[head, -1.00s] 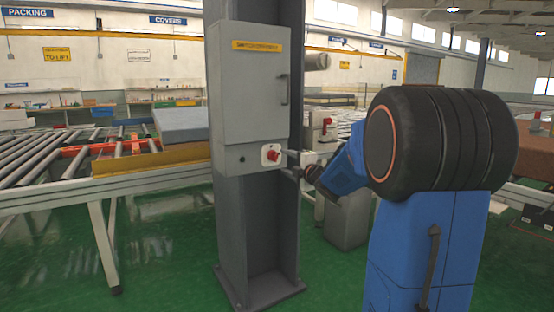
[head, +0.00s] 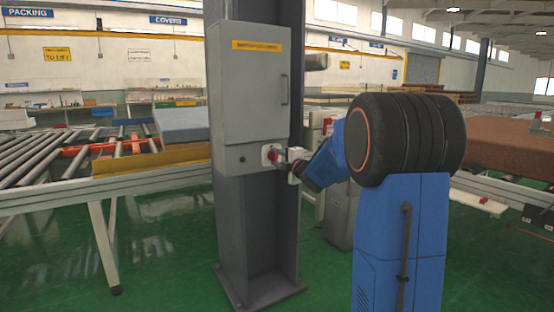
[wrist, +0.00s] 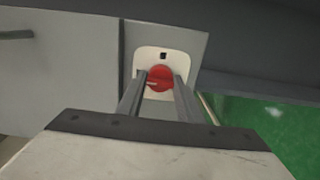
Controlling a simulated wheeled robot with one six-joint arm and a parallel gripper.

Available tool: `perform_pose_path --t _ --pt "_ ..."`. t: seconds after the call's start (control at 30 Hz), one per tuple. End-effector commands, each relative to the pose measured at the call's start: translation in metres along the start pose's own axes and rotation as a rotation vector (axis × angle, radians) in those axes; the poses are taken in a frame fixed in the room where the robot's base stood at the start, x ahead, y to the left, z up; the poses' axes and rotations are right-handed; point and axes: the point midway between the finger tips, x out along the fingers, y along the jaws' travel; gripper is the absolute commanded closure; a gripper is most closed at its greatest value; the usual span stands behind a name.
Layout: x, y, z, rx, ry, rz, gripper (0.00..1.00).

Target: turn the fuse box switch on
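The grey fuse box (head: 255,85) is mounted on a grey steel column, its door closed. Below the door is the red rotary switch (head: 268,153) on a white plate; my gripper partly covers it in the head view. In the wrist view the red knob (wrist: 160,78) sits on its white plate (wrist: 172,52), with a small dark square above it. My gripper (wrist: 160,84) has its two fingers apart, one on each side of the knob. Whether the fingers touch the knob I cannot tell. In the head view my gripper (head: 279,157) reaches the switch from the right.
A roller conveyor (head: 50,165) with a blue-grey mattress (head: 182,124) stands on the left behind the column. A brown mattress (head: 505,145) lies at the right. Green floor (head: 160,270) in front of the column is clear.

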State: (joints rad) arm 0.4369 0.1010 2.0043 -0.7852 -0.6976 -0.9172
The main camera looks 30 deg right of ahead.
Motion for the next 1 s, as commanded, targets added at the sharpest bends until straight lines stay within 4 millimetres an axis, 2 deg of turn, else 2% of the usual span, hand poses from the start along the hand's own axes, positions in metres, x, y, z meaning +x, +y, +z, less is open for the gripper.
perform_pose_path --t 0.47,0.67,1.0 --pt "-0.0003 -0.0008 0.0001 0.068 0.000 -0.001 0.90" --pt "-0.0003 -0.0010 0.0002 0.200 -0.001 -0.002 0.90" --pt "-0.0004 -0.0014 0.0002 0.517 -0.001 -0.002 0.90"
